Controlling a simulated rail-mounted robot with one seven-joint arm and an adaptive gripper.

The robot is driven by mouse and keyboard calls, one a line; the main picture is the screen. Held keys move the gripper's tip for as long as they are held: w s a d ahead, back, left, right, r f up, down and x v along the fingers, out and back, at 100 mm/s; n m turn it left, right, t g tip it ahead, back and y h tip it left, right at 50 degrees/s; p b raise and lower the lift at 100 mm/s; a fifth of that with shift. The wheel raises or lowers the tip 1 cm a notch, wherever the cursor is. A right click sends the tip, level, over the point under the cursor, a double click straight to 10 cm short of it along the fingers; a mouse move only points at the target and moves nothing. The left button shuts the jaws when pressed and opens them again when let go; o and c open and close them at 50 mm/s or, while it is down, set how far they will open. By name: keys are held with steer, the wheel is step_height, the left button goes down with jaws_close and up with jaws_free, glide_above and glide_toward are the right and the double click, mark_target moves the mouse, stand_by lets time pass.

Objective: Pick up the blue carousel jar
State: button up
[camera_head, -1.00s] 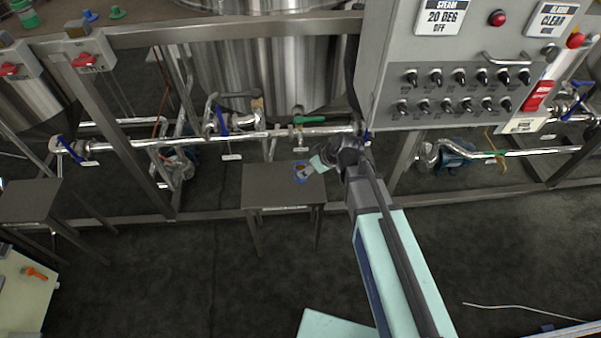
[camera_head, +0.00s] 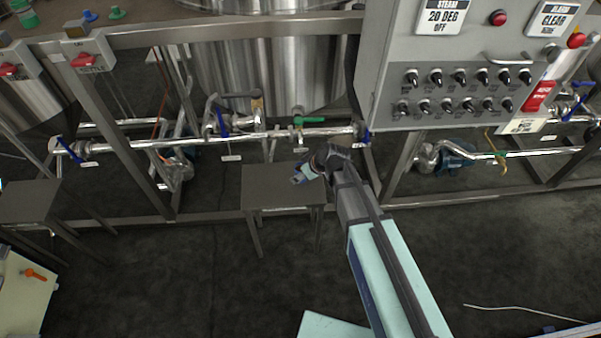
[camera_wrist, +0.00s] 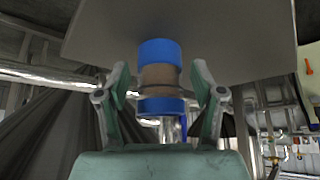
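The blue carousel jar (camera_wrist: 159,52) has blue ends and a brownish middle band. In the wrist view it is between the two fingers of my gripper (camera_wrist: 161,88), with a narrow gap seeming to show on each side; contact is hard to judge. In the head view my gripper (camera_head: 306,174) is low over the right part of a small grey table (camera_head: 262,190). There the jar is mostly hidden by the gripper. The table top (camera_wrist: 225,40) also shows behind the jar in the wrist view.
A steel pipe (camera_head: 190,139) with valves runs behind the table. A grey control panel (camera_head: 455,55) with knobs hangs at the upper right, near my arm. Another small table (camera_head: 28,200) stands at left. The table's left part is bare.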

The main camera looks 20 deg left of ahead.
steer(key=c, duration=0.9)
